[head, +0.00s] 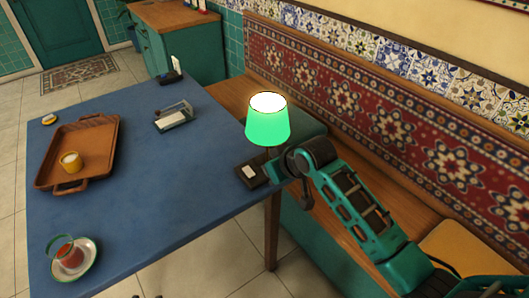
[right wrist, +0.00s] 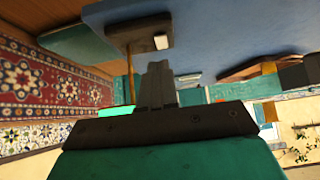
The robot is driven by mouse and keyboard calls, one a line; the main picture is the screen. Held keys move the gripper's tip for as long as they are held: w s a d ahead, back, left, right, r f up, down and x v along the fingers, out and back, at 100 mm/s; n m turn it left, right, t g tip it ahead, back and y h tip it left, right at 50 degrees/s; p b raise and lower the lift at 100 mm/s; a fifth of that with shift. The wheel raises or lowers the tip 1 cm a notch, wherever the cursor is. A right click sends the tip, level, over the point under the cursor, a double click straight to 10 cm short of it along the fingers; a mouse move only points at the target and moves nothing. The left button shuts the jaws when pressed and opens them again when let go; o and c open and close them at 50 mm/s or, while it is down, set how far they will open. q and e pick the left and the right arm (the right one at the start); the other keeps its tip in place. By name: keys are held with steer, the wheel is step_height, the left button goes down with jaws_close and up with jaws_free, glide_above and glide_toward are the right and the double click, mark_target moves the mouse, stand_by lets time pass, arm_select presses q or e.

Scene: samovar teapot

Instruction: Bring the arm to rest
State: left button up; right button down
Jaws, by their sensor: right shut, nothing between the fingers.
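My right arm comes in from the lower right in the head view, over the bench beside the table's right edge. Its wrist end is close to the green lamp (head: 267,127), overlapping it from this view; I cannot tell whether they touch. My right gripper (right wrist: 157,82) shows in the right wrist view with its fingers together and nothing between them. That view is upside down, with the lamp's green shade (right wrist: 100,111) partly hidden behind the gripper and its dark base (right wrist: 138,33) on the table. My left gripper is not in view.
The table's middle is clear. A cushioned bench (head: 390,215) runs along the wall.

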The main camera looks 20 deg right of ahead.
steer(key=shift+s, duration=0.1)
steer(key=s+f+t, duration=0.1)
steer(key=s+f, duration=0.2)
steer(key=s, duration=0.4)
steer(key=s+d+f+m+t, duration=0.1)
steer(key=s+f, duration=0.2)
steer(key=s, duration=0.4)
steer(key=s+d+f+t, duration=0.1)
steer(key=s+f, duration=0.3)
steer(key=s, duration=0.3)
steer(key=shift+s+h, duration=0.2)
steer(key=shift+h, duration=0.2)
steer(key=shift+d, duration=0.1)
